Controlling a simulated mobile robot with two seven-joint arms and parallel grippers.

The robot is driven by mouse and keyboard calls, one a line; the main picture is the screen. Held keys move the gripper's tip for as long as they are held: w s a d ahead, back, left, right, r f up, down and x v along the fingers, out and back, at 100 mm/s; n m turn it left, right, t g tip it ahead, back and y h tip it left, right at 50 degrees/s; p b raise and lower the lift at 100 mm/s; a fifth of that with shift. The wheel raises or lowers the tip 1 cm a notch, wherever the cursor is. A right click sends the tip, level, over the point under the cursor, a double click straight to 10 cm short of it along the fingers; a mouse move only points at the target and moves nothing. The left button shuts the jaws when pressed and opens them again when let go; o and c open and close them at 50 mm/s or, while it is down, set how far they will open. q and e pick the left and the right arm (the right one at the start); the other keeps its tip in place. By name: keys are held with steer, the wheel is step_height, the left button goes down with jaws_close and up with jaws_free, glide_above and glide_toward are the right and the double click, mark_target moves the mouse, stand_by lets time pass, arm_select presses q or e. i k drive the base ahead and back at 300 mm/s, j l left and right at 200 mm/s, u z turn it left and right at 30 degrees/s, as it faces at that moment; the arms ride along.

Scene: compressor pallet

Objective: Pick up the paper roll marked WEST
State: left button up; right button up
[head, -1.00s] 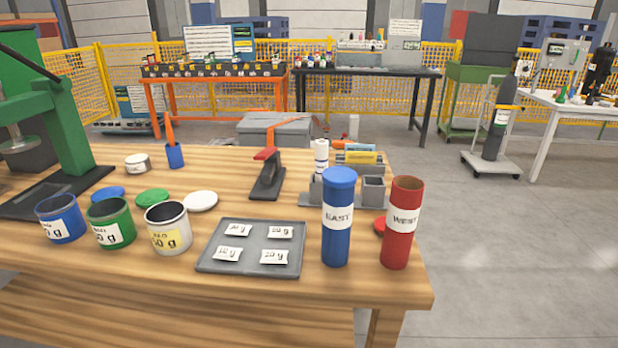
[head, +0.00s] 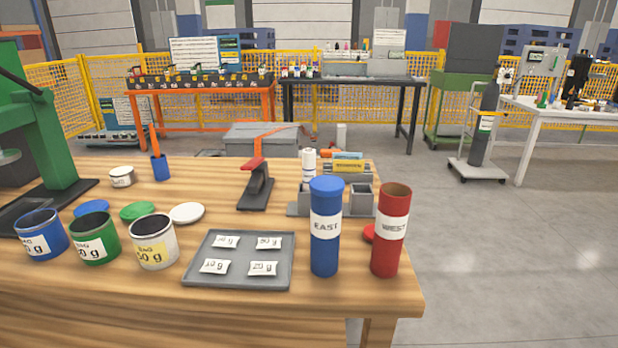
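The red paper roll marked WEST (head: 388,250) stands upright near the right front corner of the wooden table (head: 100,290). It is an open-topped tube with a white label. A blue roll marked EAST (head: 325,255) with a blue cap stands upright just left of it, with a small gap between them. A red lid (head: 369,233) lies behind the WEST roll and is partly hidden by it. Neither of my grippers shows in the head view.
A grey tray (head: 240,281) with several white packets lies left of the rolls. Blue, green and white cans (head: 153,245) stand further left. A grey holder (head: 299,208) and a red-handled tool (head: 256,185) stand behind. The floor (head: 500,260) right of the table is clear.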

mark_target(308, 154)
steer(key=j+z, duration=0.15)
steer(key=z, duration=0.9)
steer(key=j+z, duration=0.4)
steer(key=k+j+z, duration=0.2)
steer(key=j+z, duration=0.25)
steer(key=k+j+z, duration=0.15)
steer(key=j, duration=0.25)
steer(key=k+j+z, duration=0.15)
steer(key=k+j, duration=0.55)
steer(key=j, duration=0.25)
steer(key=z, duration=0.05)
